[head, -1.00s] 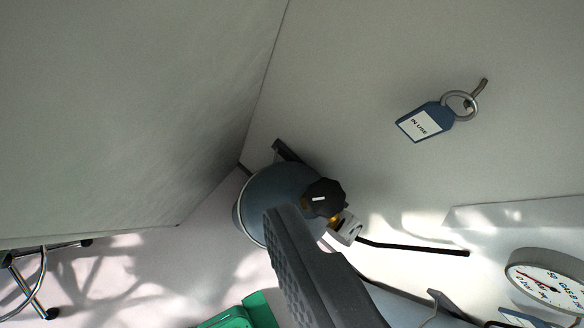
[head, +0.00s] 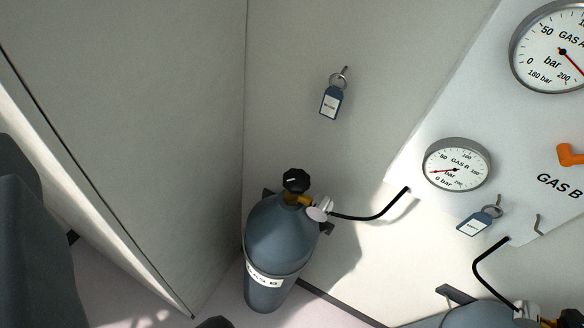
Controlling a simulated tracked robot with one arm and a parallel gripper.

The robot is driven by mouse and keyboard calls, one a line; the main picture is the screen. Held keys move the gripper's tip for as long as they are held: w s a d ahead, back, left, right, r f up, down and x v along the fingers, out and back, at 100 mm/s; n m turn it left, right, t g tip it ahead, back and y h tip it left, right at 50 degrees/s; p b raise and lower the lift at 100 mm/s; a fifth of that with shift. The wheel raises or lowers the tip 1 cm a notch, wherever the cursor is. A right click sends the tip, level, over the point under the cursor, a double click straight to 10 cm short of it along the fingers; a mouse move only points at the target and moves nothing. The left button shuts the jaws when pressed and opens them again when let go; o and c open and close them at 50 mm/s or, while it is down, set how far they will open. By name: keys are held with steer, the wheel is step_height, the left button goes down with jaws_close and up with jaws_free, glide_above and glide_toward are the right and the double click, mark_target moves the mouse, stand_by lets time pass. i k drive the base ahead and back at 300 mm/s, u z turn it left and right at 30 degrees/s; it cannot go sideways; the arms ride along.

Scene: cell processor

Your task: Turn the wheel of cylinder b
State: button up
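Cylinder b is the blue-grey gas bottle (head: 280,235) standing upright in the corner, with a white label that partly reads "GAS B". Its wheel, a black lobed knob (head: 296,180) with a white mark on top, sits on the brass valve. Nothing touches the wheel. Dark grey parts that look like my gripper (head: 40,240) fill the lower left edge, and a small dark tip shows at the bottom edge. They are well apart from the wheel, to its left and below. The gripper is mostly cut off, so its opening is unclear.
A black hose (head: 370,215) runs right from the valve. A GAS B gauge (head: 457,166) reads near 0; a larger gauge (head: 560,50) is above right. Blue tags (head: 331,102) hang on the wall. A second cylinder (head: 480,316) is at lower right. A wall panel (head: 130,120) closes the left.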

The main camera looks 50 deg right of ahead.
mark_target(297, 181)
steer(key=k, duration=1.55)
steer(key=z, duration=0.8)
steer(key=i, duration=1.9)
steer(key=u, duration=0.35)
